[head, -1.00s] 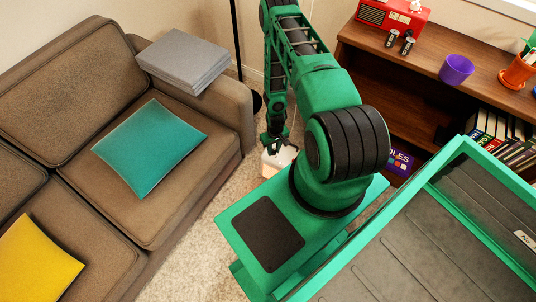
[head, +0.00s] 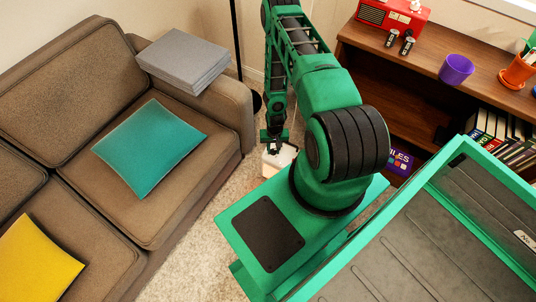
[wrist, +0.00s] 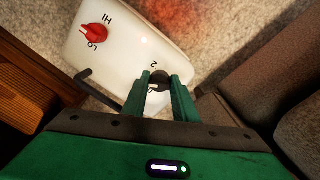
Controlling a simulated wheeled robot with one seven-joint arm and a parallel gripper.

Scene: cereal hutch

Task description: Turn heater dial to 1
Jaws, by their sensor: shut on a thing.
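The white heater (head: 279,160) stands on the carpet beyond my base, partly hidden by my arm in the head view. In the wrist view the heater's white top (wrist: 125,50) carries a red knob (wrist: 93,31) marked HI and LO, and a dark round dial (wrist: 160,77). A "2" is printed beside the dial, with another mark partly hidden between my fingers. My gripper (wrist: 160,92) has its two green fingers on either side of the dial, shut on it. It also shows above the heater in the head view (head: 274,138). The dial's exact setting cannot be read.
A brown sofa (head: 150,215) stands left of the heater. A wooden shelf (head: 425,65) with a red radio, a purple cup and books stands to the right. A dark bent rod (wrist: 100,88) lies beside the heater's edge. A reddish glow falls on the carpet.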

